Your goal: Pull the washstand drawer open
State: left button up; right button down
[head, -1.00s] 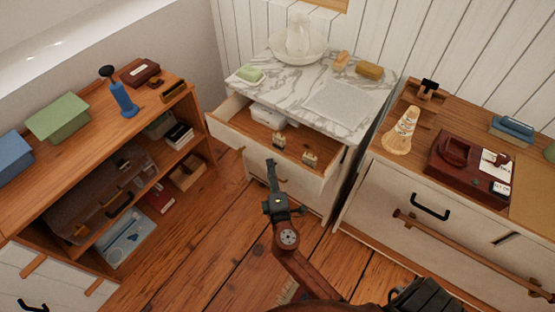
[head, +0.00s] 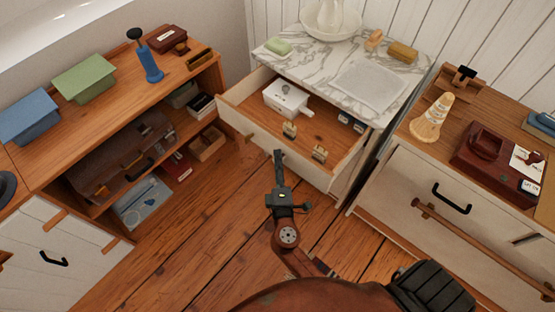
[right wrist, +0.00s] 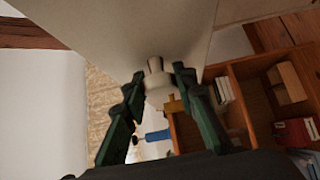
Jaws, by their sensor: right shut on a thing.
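The washstand has a grey-veined marble top (head: 340,62). Its drawer (head: 318,178) stands well out from the body, its wooden inside showing. My right gripper (head: 279,156) is at the drawer's front face. In the right wrist view its fingers (right wrist: 158,80) are closed around a pale round knob (right wrist: 155,66) on the white front. The head view hides the knob behind the gripper. My left gripper is not in view.
A low wooden shelf unit (head: 110,95) with boxes and a blue-handled tool stands left. A white cabinet (head: 400,185) with a black handle and wooden rail stands close on the right. A basin (head: 331,22) sits on the marble. Bare plank floor (head: 195,225) lies in front of the drawer.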

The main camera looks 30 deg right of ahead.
jog(key=c, duration=1.6)
grip_release()
jog(key=v, duration=1.2)
jog(key=shift+d, duration=0.1)
